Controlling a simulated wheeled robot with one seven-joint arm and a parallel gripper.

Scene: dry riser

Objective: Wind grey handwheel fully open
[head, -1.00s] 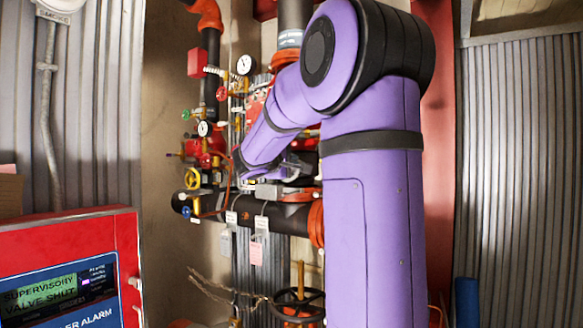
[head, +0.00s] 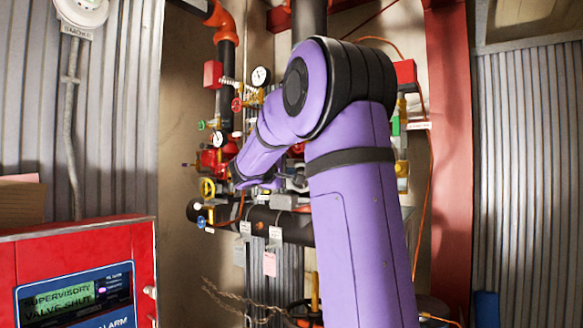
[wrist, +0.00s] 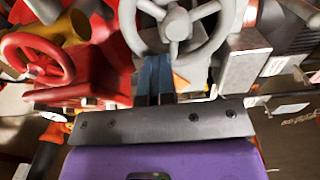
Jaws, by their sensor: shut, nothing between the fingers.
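The grey handwheel (wrist: 178,24) fills the top middle of the wrist view, with its round hub, spokes and thick rim; its top is cut off. My gripper (wrist: 156,60) is shut, its blue fingers together at the lower left part of the wheel's rim. Nothing shows between the fingers. Whether the fingertips touch the rim or pass inside it, I cannot tell. In the head view my gripper is mostly hidden by my purple arm, and I cannot make out the grey handwheel clearly there.
A red handwheel (wrist: 38,60) on a red valve body stands close left of my gripper. A grey metal box (wrist: 243,62) is close on the right.

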